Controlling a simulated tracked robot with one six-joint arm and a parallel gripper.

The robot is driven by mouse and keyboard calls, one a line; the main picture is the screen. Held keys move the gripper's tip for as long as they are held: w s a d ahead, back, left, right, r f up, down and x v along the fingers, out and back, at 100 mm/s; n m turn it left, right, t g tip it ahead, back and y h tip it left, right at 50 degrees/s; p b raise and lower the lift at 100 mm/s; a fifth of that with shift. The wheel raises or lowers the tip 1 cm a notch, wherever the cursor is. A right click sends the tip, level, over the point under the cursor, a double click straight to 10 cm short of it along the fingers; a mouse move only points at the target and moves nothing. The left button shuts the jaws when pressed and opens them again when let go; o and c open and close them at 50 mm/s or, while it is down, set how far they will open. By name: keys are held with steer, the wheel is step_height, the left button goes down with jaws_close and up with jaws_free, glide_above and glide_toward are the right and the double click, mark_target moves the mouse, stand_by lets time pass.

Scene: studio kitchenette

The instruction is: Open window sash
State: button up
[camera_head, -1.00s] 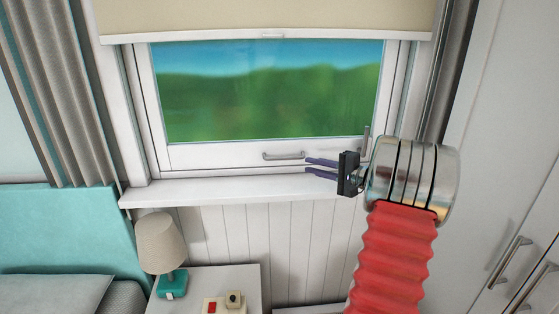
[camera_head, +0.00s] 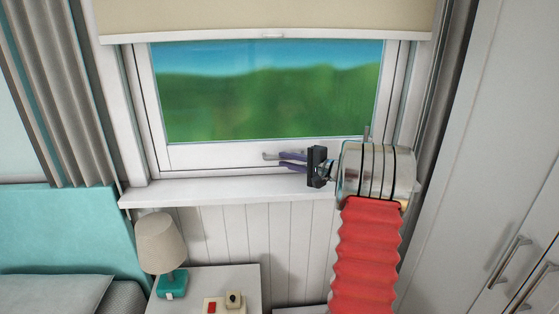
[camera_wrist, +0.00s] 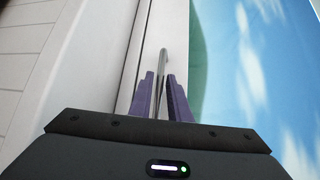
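The window sash (camera_head: 215,157) has a white frame around a pane showing green hills and sky, and looks closed. A metal bar handle (camera_head: 268,155) is on its bottom rail, partly hidden by my fingers. My gripper (camera_head: 281,160) is at the handle, coming from the right. In the wrist view, the handle (camera_wrist: 162,62) runs between the two purple fingers of my gripper (camera_wrist: 160,90), one on each side. The fingers are apart, with a small gap visible beside the bar. Whether either finger touches the bar cannot be told.
A white sill (camera_head: 200,190) lies just below the sash and my gripper. A beige blind (camera_head: 270,15) hangs above the pane. A lamp (camera_head: 160,245) stands on a bedside table (camera_head: 250,285) at lower left. A tall white cabinet (camera_head: 490,150) is at right.

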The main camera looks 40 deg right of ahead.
steer(key=shift+x, duration=1.5)
jaws_close()
steer(key=shift+f, duration=0.1)
